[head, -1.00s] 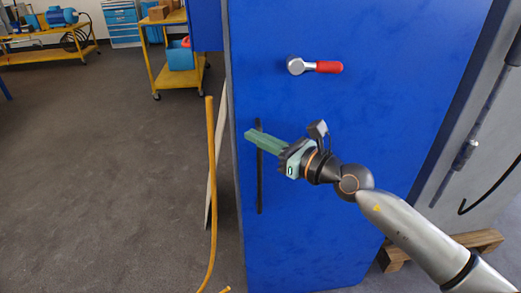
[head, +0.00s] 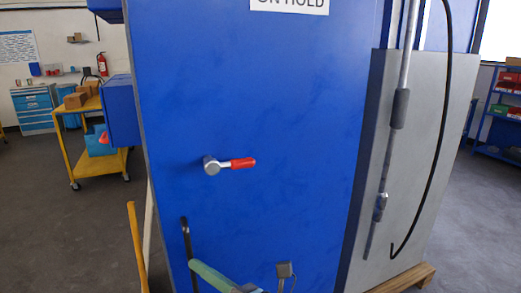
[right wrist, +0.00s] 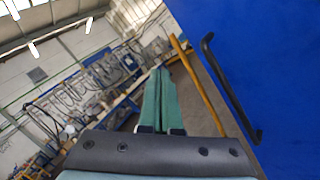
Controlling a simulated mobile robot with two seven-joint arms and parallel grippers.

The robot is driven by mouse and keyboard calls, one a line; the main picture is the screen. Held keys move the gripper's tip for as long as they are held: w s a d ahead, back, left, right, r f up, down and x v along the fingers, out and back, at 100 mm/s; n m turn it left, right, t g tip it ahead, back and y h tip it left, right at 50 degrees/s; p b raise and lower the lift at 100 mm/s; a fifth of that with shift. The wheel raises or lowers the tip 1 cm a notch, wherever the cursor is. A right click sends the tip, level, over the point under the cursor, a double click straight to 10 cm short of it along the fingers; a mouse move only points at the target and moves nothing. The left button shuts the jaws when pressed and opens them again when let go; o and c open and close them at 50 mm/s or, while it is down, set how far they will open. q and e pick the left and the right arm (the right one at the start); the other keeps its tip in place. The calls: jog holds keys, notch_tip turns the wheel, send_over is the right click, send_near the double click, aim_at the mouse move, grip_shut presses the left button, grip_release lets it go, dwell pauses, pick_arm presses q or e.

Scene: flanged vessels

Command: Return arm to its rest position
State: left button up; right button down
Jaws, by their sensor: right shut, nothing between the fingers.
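My right gripper (head: 194,264) shows at the bottom edge of the head view, in front of the big blue door (head: 270,120). Its green fingers are shut and empty, and most of the arm is out of the picture. In the right wrist view the two fingers (right wrist: 157,72) lie together. The black bar handle (head: 187,240) of the door is beside the fingertips in the head view; I cannot tell the gap there. In the right wrist view the handle (right wrist: 230,88) stands apart, to the right of the fingers. My left gripper is not in view.
A lever with a red grip (head: 242,163) sits on the door above the handle. A yellow post (head: 137,245) stands left of the door. A yellow cart (head: 92,135) is farther back left. A grey panel with a hanging black hose (head: 440,130) is at right.

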jog(key=d+f+m+t+h, duration=0.6)
jog(key=d+f+m+h, duration=0.4)
jog(key=d+f+m, duration=1)
jog(key=s+d+f+m+g+h, duration=0.2)
jog(key=s+d+f+m+g, duration=0.1)
jog(key=s+f+m, duration=0.4)
jog(key=s+d+f+m+g+h, duration=0.3)
jog(key=s+d+f+m, duration=0.2)
jog(key=s+m, duration=0.5)
notch_tip(320, 180, down, 2)
jog(key=shift+s+d+f+m+g, duration=0.2)
jog(key=shift+s+d+m+g, duration=0.15)
jog(key=shift+s, duration=0.7)
